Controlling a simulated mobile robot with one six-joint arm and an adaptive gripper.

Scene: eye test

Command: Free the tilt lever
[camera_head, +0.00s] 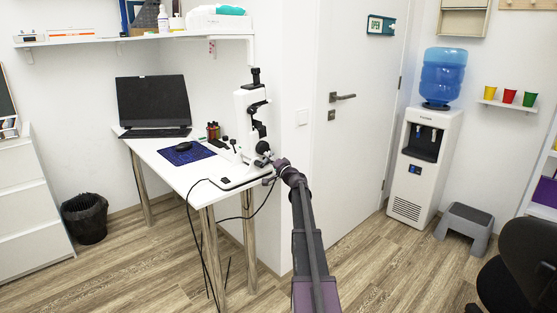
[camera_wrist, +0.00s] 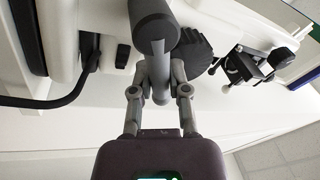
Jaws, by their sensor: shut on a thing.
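The white and black eye-test instrument (camera_head: 249,112) stands at the right end of the white table. My gripper (camera_head: 268,163) is at its lower right side; its fingertips are too small to make out there. In the wrist view my gripper (camera_wrist: 158,72) has its fingers closed around a short light grey rod, which looks like the tilt lever (camera_wrist: 160,92). A thick dark grey cylinder (camera_wrist: 152,32) lies just beyond the fingertips and hides part of the grip. A dark ribbed knob (camera_wrist: 193,53) is close to the right of the fingers. I cannot tell the lever's locked or free state.
Black cables hang by the table's front leg. A door (camera_head: 352,120) is behind my arm. The floor (camera_head: 130,255) in front of the table is mostly clear.

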